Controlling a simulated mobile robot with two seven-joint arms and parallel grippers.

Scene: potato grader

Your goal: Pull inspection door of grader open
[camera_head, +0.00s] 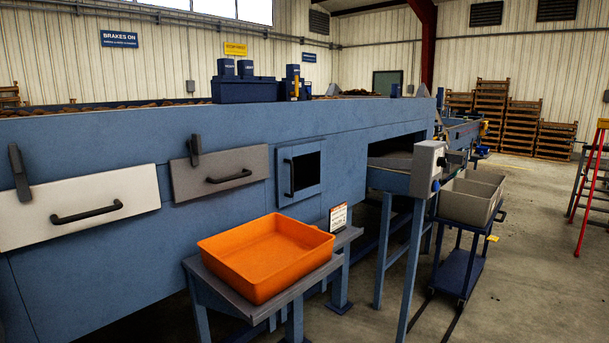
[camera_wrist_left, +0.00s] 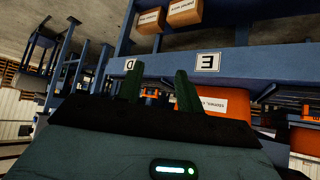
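The grader (camera_head: 80,145) is a long blue machine across the left and middle of the head view. On its side is a small blue door (camera_head: 285,187) with a dark window and a black vertical handle; it looks closed. To its left are a grey panel (camera_head: 192,179) and a white panel (camera_head: 25,222), each with a black bar handle and a dark latch above. No label tells me which one is the inspection door. My left gripper (camera_wrist_left: 159,88) shows only in the left wrist view, its two fingers apart and empty, away from the grader. My right gripper is not in view.
An orange tray (camera_head: 262,285) sits on a grey stand (camera_head: 195,270) before the grader. A control box (camera_head: 428,168) and a trolley (camera_head: 455,270) with grey bins are to the right. In the wrist view, a blue rack (camera_wrist_left: 240,62) holds cardboard boxes (camera_wrist_left: 184,14).

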